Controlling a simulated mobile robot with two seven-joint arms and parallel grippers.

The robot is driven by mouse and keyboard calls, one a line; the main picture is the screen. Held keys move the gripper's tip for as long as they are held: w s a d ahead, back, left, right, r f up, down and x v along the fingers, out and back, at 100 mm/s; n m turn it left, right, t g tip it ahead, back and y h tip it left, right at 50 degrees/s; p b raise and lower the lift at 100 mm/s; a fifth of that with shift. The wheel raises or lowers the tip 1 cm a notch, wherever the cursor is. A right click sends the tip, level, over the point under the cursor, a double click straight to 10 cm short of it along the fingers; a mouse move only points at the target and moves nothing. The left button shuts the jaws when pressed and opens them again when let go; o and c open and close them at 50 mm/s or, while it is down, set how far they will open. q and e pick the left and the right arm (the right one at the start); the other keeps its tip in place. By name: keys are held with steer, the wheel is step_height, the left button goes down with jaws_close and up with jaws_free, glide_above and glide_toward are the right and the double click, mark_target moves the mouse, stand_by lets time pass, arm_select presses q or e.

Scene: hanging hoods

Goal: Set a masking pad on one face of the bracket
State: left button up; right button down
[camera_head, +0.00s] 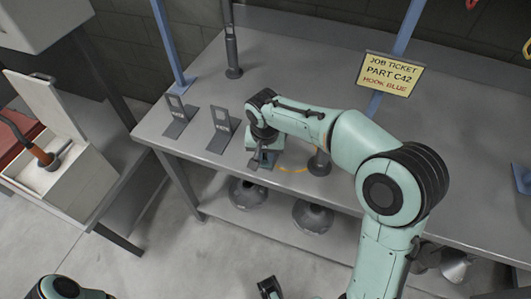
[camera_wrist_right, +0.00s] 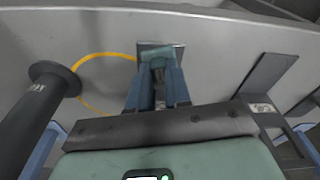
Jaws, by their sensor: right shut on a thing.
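My right gripper (camera_head: 262,158) is low over the bench near its front edge. In the right wrist view its blue fingers (camera_wrist_right: 158,88) are shut on a small teal piece (camera_wrist_right: 162,52), perhaps the masking pad. A dark flat square (camera_wrist_right: 148,45) shows right behind the teal piece; I cannot tell whether they are joined. Two grey upright brackets with labelled feet, one at the left (camera_head: 176,115) and one nearer (camera_head: 222,130), stand left of the gripper, apart from it. One bracket shows at the right of the wrist view (camera_wrist_right: 265,75).
A yellow ring (camera_wrist_right: 80,75) is marked on the bench beside the gripper. A dark post (camera_head: 319,162) stands right of it, another (camera_head: 232,55) at the back. A job ticket sign (camera_head: 390,75) reads "PART C42, HOOK BLUE".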

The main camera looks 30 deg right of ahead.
steer(key=c, duration=1)
jaws_free()
steer(key=r, duration=0.4)
steer(key=s+r+p, duration=0.1)
steer(key=r, duration=0.4)
steer(key=a+r+p, duration=0.1)
steer(key=r, duration=0.3)
steer(key=shift+s+r, duration=0.15)
steer(key=shift+s, duration=0.05)
